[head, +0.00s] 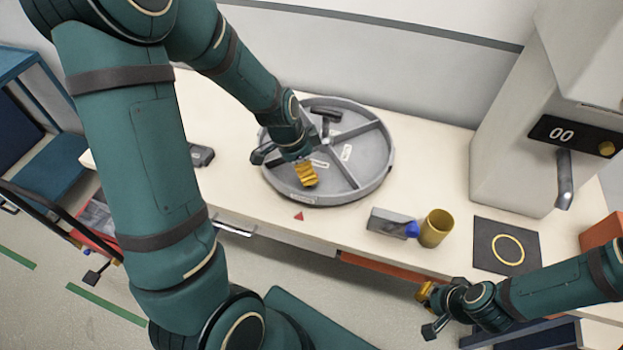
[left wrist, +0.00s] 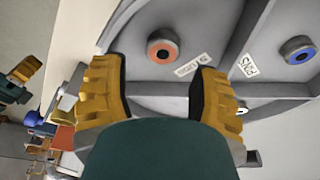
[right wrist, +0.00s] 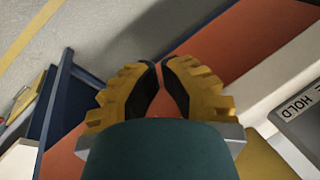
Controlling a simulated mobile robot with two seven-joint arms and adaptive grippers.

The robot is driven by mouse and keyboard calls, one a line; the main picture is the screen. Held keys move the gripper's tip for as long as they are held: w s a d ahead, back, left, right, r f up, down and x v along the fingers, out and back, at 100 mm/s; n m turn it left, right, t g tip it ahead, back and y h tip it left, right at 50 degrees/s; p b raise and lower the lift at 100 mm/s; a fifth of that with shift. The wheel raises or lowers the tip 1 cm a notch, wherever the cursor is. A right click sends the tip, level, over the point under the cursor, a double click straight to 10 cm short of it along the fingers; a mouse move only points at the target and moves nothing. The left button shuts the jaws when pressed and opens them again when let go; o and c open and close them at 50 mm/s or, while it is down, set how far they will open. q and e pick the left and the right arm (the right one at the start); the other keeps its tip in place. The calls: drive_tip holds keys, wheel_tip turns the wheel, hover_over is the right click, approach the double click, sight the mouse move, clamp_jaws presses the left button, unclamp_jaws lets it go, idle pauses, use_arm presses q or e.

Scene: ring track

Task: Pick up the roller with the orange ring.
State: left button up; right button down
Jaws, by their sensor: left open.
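The roller with the orange ring (left wrist: 163,48) stands in a section of the round grey tray (left wrist: 215,25) in the left wrist view. It has a grey body, an orange top and a dark centre. My left gripper (head: 306,176) is over the tray in the head view, pointing down. In the left wrist view its two yellow fingers (left wrist: 155,78) are apart and empty, with the roller beyond their tips. I cannot make out this roller in the head view. My right gripper (head: 426,293) is in front of the table edge, its fingertips together with nothing between them.
A roller with a blue ring (left wrist: 298,50) stands in the neighbouring section, behind a divider. A grey block (head: 388,221), a yellow cup (head: 436,228) and a dark mat (head: 482,258) lie to the right. A white machine (head: 503,150) stands at the back right.

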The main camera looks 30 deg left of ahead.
use_arm(q)
drive_tip(key=shift+w+b+x, duration=0.1)
drive_tip(key=shift+b+x, duration=0.15)
drive_tip(key=shift+x, duration=1.1)
drive_tip(key=shift+w+b+x, duration=0.15)
drive_tip(key=shift+b+x, duration=0.1)
drive_tip(key=shift+x, duration=1.1)
clamp_jaws()
